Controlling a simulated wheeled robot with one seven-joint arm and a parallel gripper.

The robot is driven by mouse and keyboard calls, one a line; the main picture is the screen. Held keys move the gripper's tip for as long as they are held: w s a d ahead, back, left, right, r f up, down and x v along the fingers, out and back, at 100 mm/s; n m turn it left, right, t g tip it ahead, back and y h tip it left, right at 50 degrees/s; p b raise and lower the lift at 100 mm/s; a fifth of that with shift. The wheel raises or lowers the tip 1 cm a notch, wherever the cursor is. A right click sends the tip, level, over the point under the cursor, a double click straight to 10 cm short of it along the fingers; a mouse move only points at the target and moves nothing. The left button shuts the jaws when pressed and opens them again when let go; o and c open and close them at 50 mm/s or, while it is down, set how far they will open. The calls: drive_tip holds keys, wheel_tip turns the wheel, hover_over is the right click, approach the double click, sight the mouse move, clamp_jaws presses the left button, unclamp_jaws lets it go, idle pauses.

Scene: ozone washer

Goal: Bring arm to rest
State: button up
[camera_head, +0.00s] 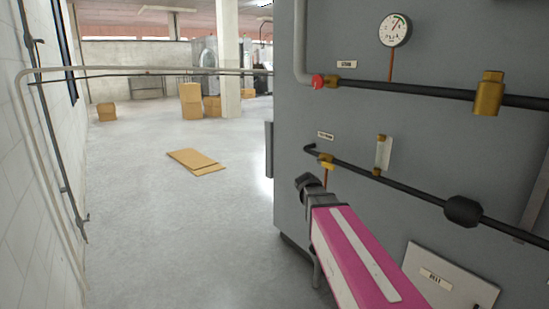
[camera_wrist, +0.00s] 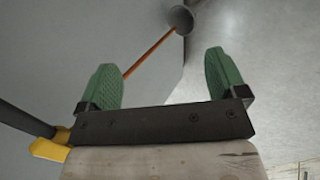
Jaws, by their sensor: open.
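My gripper (camera_wrist: 163,82) shows in the wrist view with its two green ridged fingers spread wide and nothing between them. In the head view, my pink arm reaches up in front of the grey washer cabinet (camera_head: 350,130). Its dark end lies just below a yellow-handled valve (camera_head: 326,163) on the lower black pipe; the fingers cannot be made out there. In the wrist view, a yellow handle (camera_wrist: 48,150) and black pipe (camera_wrist: 25,120) lie left of the gripper base. A thin copper tube (camera_wrist: 150,52) runs beyond the fingers to a grey round end (camera_wrist: 181,20).
The cabinet carries a pressure gauge (camera_head: 395,30), a red-knobbed valve (camera_head: 318,81), a brass fitting (camera_head: 489,93) and a black fitting (camera_head: 463,210). Flat cardboard (camera_head: 195,161) lies on the otherwise open floor to the left. Pipes run along the white left wall (camera_head: 25,190).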

drive_tip(key=s+f+m+g+y, duration=0.3)
drive_tip(key=s+f+m+y, duration=0.2)
drive_tip(key=s+f, duration=1)
drive_tip(key=s+m, duration=0.2)
drive_tip(key=shift+a+f+m+g, duration=0.15)
drive_tip(key=shift+f+m+g, duration=0.15)
drive_tip(key=shift+f+m, duration=0.1)
drive_tip(key=shift+s, duration=0.1)
idle(0.8)
